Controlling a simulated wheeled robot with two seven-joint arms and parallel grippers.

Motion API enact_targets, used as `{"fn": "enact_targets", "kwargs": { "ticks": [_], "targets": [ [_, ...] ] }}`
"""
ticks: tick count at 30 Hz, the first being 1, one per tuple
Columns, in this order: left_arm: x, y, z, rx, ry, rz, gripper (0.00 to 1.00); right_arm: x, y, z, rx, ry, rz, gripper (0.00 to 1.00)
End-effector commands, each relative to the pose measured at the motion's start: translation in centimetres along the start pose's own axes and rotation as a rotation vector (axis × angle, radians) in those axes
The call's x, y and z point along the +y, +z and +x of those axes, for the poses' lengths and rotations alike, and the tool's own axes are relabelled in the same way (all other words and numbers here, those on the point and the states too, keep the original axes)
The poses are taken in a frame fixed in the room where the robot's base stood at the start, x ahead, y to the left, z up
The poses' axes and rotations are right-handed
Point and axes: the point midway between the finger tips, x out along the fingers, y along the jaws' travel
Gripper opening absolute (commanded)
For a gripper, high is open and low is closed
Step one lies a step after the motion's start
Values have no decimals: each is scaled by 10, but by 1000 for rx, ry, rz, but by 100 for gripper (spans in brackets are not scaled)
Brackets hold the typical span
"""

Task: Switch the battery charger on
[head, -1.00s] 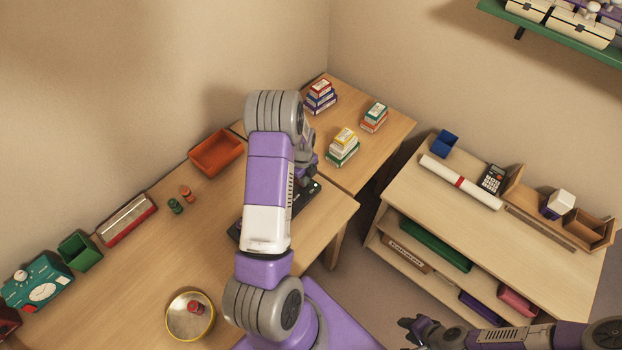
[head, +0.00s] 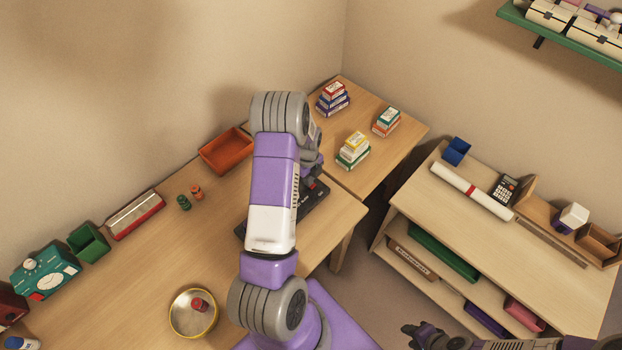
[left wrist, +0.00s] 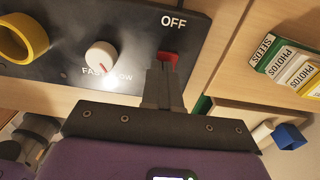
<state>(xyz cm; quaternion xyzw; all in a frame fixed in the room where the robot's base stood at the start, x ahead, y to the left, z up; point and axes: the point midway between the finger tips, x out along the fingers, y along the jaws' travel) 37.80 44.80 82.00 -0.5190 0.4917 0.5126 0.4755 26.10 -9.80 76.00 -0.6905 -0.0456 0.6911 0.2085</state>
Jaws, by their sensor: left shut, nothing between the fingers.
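The battery charger is a black panel (left wrist: 60,40) in the left wrist view, with a white knob (left wrist: 101,57) marked FAST and SLOW. A red switch (left wrist: 169,57) sits beside the printed word OFF. My left gripper (left wrist: 161,68) is shut and empty, its fingertips right at the red switch and partly covering it. I cannot tell whether they touch it. In the head view the charger (head: 318,200) lies near the desk's right end, mostly hidden behind my left arm, and my left gripper (head: 311,168) is over it. My right gripper (head: 408,329) is low at the right, away from the desk.
A yellow ring (left wrist: 22,38) is on the panel's left. Stacked small boxes (head: 353,150) stand on the desk behind. An orange tray (head: 226,151), green box (head: 88,242) and round yellow-rimmed dish (head: 193,314) are at the left. A shelf unit (head: 450,215) stands right.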

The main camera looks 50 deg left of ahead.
Motion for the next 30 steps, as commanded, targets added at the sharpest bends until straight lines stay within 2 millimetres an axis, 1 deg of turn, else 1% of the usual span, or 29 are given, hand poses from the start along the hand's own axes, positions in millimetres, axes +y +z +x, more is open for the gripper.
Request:
{"fn": "enact_targets", "kwargs": {
  "ticks": [1, 6, 8, 12, 15, 18, 21, 24, 30],
  "targets": [
    [-1, -1, -11, 0, -3, 2, 0, -3, 0, -7, 0, 0, 0, 38],
    [-6, -8, -48, 1, -9, 13, 0, -10, 1, -27, 0, 0, -1, 38],
    [-8, -8, -60, 0, -15, 12, 0, -9, 1, -23, 1, -1, -1, 38],
    [-7, -8, -92, 0, -14, 12, 0, -9, 1, -24, 0, 0, 0, 38],
    [-7, -8, -112, 1, -15, 12, 0, -10, 1, -26, 0, 0, 0, 38],
    [-7, -8, -126, 1, -13, 13, 0, -10, 1, -26, 0, 0, 0, 38],
    [-6, -8, -134, 2, -12, 13, 0, -10, 1, -27, 0, 0, 0, 38],
    [-6, -8, -139, 2, -11, 13, 0, -10, 1, -27, 0, 0, 0, 38],
    [-6, -9, -139, 3, -10, 13, 0, -10, 1, -27, 0, 0, -1, 38]
  ]
}}
